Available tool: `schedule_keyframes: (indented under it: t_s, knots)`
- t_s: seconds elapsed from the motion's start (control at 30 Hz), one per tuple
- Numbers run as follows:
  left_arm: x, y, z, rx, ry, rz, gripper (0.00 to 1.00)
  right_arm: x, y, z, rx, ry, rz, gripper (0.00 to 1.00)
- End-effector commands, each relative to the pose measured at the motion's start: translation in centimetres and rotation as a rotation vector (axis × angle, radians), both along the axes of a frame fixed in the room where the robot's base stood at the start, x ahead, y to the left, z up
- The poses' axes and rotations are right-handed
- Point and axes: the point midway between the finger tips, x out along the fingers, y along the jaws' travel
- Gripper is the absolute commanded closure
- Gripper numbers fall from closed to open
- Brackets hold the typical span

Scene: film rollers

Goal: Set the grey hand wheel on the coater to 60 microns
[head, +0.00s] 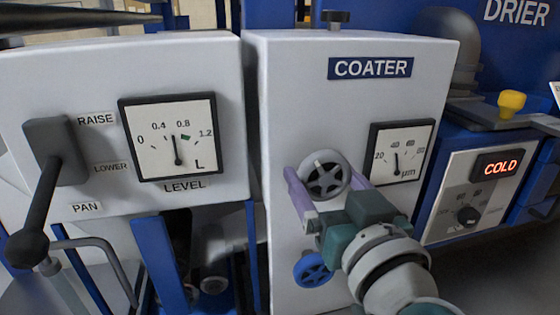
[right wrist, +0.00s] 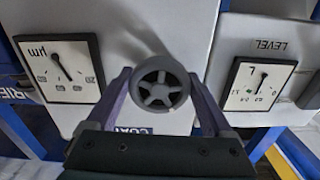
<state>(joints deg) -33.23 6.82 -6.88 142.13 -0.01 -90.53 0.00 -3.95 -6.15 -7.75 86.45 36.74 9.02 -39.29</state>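The grey hand wheel (head: 325,178) sticks out from the front of the coater (head: 290,110), to the left of its micron dial (head: 401,150). The dial's needle stands near 40. My right gripper (head: 322,182) has its purple fingers on opposite sides of the wheel's rim, seemingly touching it. The right wrist view shows the wheel (right wrist: 160,88) between the same fingers, with the dial (right wrist: 62,70) upside down at the left. My left gripper is not in view.
A blue hand wheel (head: 312,270) sits just below my right gripper. At the left are a level dial (head: 170,137) and a black raise/lower lever (head: 45,200). At the right, the drier's panel (head: 478,195) reads COLD, below a yellow knob (head: 512,103).

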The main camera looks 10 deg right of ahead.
Motion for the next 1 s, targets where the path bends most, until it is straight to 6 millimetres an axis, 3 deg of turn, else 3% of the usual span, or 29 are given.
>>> schedule_keyframes:
  t_s: [0.03,0.33,0.67,1.0]
  knots:
    - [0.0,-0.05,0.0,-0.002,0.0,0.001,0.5,-0.01,-0.02,0.0,0.0,0.0,-0.001,0.37]
    - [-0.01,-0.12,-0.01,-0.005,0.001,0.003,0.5,-0.02,-0.04,0.01,-0.001,0.0,-0.001,0.7]
    - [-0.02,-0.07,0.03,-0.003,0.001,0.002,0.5,-0.01,-0.01,0.04,0.049,0.001,-0.001,0.7]
    - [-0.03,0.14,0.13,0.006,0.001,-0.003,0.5,0.01,0.1,0.13,0.287,0.007,0.0,0.7]
